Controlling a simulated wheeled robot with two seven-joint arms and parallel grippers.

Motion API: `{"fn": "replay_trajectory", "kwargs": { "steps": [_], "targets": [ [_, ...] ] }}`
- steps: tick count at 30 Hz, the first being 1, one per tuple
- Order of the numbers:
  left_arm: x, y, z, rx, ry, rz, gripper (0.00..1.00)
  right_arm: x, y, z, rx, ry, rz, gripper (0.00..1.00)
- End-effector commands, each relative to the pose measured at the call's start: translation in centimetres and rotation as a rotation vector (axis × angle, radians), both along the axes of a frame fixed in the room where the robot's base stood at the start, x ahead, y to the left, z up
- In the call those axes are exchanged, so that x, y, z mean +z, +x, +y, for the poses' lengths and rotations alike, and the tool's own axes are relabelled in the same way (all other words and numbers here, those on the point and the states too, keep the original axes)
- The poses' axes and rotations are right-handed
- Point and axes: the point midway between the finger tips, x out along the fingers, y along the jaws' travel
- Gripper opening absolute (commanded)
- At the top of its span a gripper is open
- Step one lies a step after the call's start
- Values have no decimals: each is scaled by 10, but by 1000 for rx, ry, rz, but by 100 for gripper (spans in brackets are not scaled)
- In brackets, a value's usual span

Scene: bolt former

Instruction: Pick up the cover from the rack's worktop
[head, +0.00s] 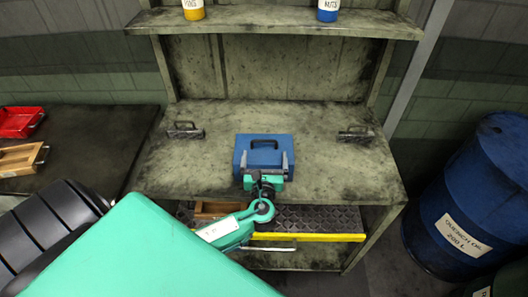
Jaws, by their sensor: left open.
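The blue cover (248,143), with a dark handle on top, lies on the rack's worktop (220,118) near the middle of the front part. My left gripper (264,161) reaches in from the front, with its two grey fingers spread apart at the cover's near side. The fingers overlap the lower part of the cover in the picture; I cannot tell whether they touch it. The gripper and wrist hide part of the cover's near side. My right gripper is not in view.
Dark handled blocks stand on the worktop at left (185,131) and right (356,134). Yellow (193,12) and blue (327,14) cups sit on the upper shelf. A yellow-edged lower shelf (320,220) lies below. A blue drum (470,200) stands right; a red tray (18,122) lies left.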

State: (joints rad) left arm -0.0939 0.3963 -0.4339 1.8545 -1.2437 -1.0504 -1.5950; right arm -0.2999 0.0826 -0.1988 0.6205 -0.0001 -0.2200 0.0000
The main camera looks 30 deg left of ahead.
Motion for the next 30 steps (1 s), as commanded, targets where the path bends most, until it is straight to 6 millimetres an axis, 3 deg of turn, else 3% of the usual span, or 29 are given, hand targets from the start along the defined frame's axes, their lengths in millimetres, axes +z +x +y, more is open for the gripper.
{"fn": "replay_trajectory", "kwargs": {
  "steps": [3,9,17,18,26,30],
  "targets": [
    [3,13,12,2,4,0,100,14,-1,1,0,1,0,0],
    [0,33,25,2,1,0,100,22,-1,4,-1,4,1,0],
    [-3,36,27,1,0,0,100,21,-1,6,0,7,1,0],
    [-3,36,27,1,0,0,98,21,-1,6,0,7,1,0],
    [-3,36,27,1,0,0,47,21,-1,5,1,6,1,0],
    [-2,36,27,1,1,-1,45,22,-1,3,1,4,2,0]
  ]
}}
